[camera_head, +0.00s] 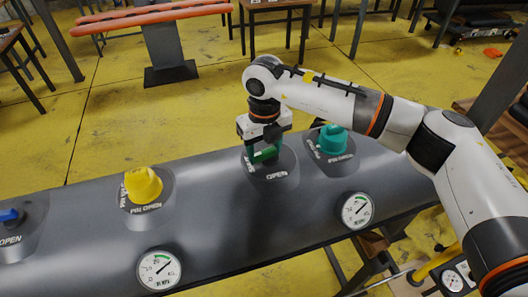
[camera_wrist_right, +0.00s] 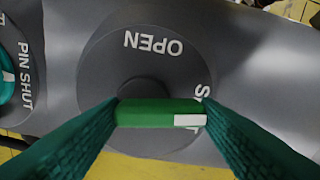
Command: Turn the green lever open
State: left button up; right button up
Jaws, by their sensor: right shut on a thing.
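The green lever (camera_head: 266,154) sits on a round dark plate marked OPEN on the grey tube. In the right wrist view the lever (camera_wrist_right: 158,113) is a green bar with a white patch at its right end. The bar lies across the plate, with the word OPEN above it and another word, partly hidden, to its right. My right gripper (camera_head: 264,146) reaches down from above and is shut on the lever, one green finger at each end. My left gripper is in neither view.
On the same tube are a teal knob (camera_head: 333,139) to the right, a yellow knob (camera_head: 143,184) to the left and a blue knob (camera_head: 10,215) at the far left. Two gauges (camera_head: 357,210) (camera_head: 159,270) are on the tube's front. Benches stand behind on the yellow floor.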

jog(key=n+b, duration=0.1)
jog(key=b, duration=0.1)
jog(key=n+b, duration=0.1)
jog(key=n, duration=0.1)
jog(key=n+b, duration=0.2)
jog(key=shift+s+d+f+b, duration=0.15)
jog(key=shift+s+d+b, duration=0.1)
jog(key=shift+b, duration=0.1)
jog(key=n+b, duration=0.2)
jog(key=n, duration=0.1)
jog(key=n+b, duration=0.1)
jog(key=n, duration=0.1)
jog(key=shift+s+d, duration=0.1)
jog(key=shift+d, duration=0.15)
jog(key=n, duration=0.1)
jog(key=n+b, duration=0.1)
jog(key=n, duration=0.1)
jog(key=shift+d+r+b, duration=0.2)
jog(key=shift+d+b, duration=0.05)
jog(key=shift+b, duration=0.05)
jog(key=shift+d+n+b, duration=0.15)
jog(key=shift+n+b, duration=0.2)
jog(key=shift+n, duration=0.95)
jog(key=shift+r, duration=0.1)
jog(key=o, duration=1)
notch_tip(320, 180, up, 12)
jog(key=shift+f, duration=0.1)
